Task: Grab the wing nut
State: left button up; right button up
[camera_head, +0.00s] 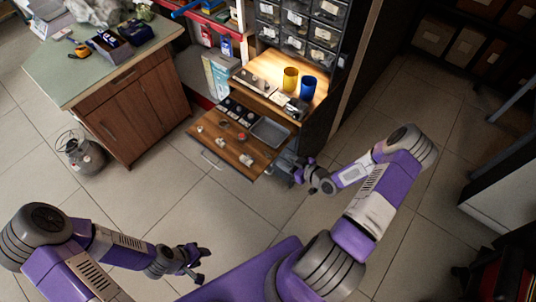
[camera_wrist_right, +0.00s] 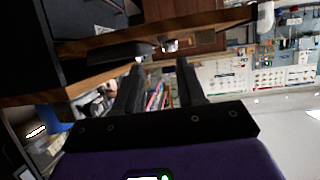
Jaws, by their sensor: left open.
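Several small parts lie on the pulled-out wooden drawer board (camera_head: 226,152), among them a reddish one (camera_head: 242,136) and a pale one (camera_head: 247,160). They are too small to tell which is the wing nut. My right gripper (camera_head: 301,170) is just right of the board's front right corner. In the right wrist view its two fingers (camera_wrist_right: 161,80) are apart with nothing between them. A small shiny metal piece (camera_wrist_right: 170,45) shows beyond the fingertips, near the wooden edge; I cannot tell what it is. My left gripper (camera_head: 198,264) is open and empty, low over the floor.
A shelf above the board holds a yellow cup (camera_head: 290,79) and a blue cup (camera_head: 308,87). A grey tray (camera_head: 270,131) sits at the drawer's right. Parts bins (camera_head: 297,25) stand behind. A wooden cabinet (camera_head: 138,105) is at left. The tiled floor in front is clear.

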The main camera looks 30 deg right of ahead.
aim_at(274, 157)
jog(key=x, duration=0.2)
jog(key=b+x, duration=0.1)
jog(key=x, duration=0.1)
jog(key=b+x, duration=0.1)
jog(key=x, duration=0.1)
jog(key=shift+s+a+f, duration=0.1)
jog(key=shift+s+a, duration=0.05)
jog(key=shift+a, duration=0.15)
jog(key=shift+w+a+f, duration=0.1)
jog(key=shift+w+f, duration=0.05)
jog(key=shift+w, duration=0.3)
grip_shut()
